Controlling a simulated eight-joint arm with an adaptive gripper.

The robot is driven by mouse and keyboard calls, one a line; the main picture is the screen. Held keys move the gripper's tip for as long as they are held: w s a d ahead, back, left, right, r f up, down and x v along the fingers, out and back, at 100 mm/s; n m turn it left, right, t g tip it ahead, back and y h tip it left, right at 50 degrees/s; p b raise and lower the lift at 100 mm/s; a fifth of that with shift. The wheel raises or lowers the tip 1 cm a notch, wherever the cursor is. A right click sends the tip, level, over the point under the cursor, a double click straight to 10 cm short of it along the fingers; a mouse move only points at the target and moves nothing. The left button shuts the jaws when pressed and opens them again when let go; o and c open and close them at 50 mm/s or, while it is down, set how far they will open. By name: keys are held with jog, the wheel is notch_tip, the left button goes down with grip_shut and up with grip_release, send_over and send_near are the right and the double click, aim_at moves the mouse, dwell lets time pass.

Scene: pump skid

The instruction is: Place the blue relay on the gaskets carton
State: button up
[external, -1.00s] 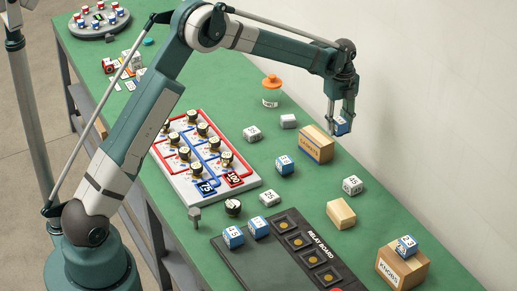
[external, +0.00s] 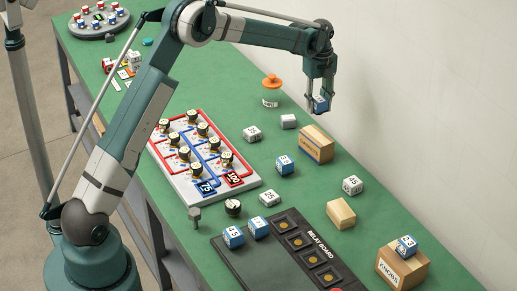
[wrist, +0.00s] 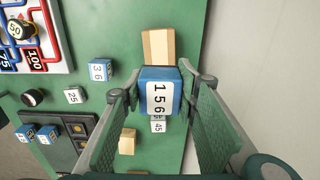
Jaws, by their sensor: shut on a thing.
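The blue relay (external: 320,103) is a small cube with a blue body and white numbered faces. It also shows in the wrist view (wrist: 158,92). My gripper (external: 319,106) is shut on it, one finger on each side, and holds it in the air. The gaskets carton (external: 316,148), a tan box with a blue label strip, stands on the green bench below the relay in the external view. In the wrist view the carton (wrist: 158,46) shows just beyond the relay, partly covered by it. Its label is too small to read surely.
White and blue cubes lie around the carton, including a blue one (external: 285,166). The knobs carton (external: 403,269) bears a blue cube. The relay board (external: 300,250) and a wall are nearby.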

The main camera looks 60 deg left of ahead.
send_over(316, 135)
jog(key=shift+w+a+f, duration=0.1)
jog(key=shift+f, duration=2.95)
jog(key=shift+f, duration=1.85)
jog(key=shift+f, duration=0.15)
jog(key=o, duration=1)
jog(key=shift+c, duration=0.2)
notch_tip(316, 135, up, 12)
jog(key=shift+r, duration=0.15)
